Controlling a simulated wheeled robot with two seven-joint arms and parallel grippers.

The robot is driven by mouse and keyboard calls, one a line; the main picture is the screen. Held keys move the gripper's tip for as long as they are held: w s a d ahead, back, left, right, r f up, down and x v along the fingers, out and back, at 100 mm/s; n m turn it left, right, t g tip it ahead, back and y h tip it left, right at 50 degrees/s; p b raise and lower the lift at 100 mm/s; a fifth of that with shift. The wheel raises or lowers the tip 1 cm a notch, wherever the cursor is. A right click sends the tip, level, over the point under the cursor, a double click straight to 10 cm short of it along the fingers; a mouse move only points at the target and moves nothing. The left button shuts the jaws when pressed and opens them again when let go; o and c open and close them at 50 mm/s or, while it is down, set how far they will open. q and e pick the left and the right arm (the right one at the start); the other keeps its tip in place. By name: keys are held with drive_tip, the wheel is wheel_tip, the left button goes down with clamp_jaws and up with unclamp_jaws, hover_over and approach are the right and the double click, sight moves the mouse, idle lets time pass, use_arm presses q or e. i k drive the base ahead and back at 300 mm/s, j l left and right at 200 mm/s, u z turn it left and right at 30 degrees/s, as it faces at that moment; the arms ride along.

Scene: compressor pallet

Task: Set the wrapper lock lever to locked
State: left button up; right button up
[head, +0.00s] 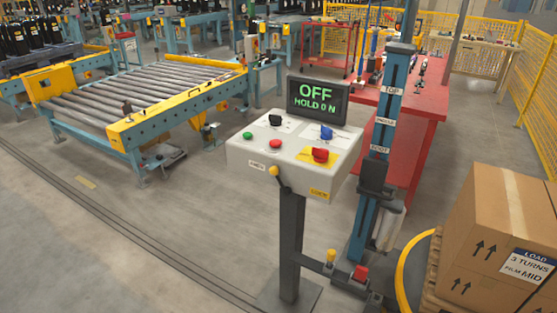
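The wrapper control console (240,155) is a pale box on a dark post. A lever with a yellow ball knob (275,171) is on its front face, its knob up and to the left of its lower end. A small white label (257,165) is left of the knob and a yellow label (320,194) is at the right; their print is too small to read surely. The lever looks tilted toward the white label's side. The display (318,102) reads "OFF" and "HOLD ON". Neither of my grippers shows.
The console top has black (275,120), blue (326,132) and red (320,155) knobs, and green and red buttons. A blue mast (387,120) stands right behind. Stacked cartons (500,225) are at right, a roller conveyor (150,85) at left. Floor left of the post is clear.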

sight(274, 171)
drive_tip(key=i+j+z, duration=0.4)
drive_tip(key=j, duration=0.25)
drive_tip(key=i+j+z, duration=0.2)
drive_tip(key=j, duration=0.15)
drive_tip(key=i+j+z, duration=0.2)
drive_tip(key=j, duration=0.2)
drive_tip(key=j+z, duration=0.2)
drive_tip(key=j, duration=0.2)
drive_tip(key=i, duration=0.05)
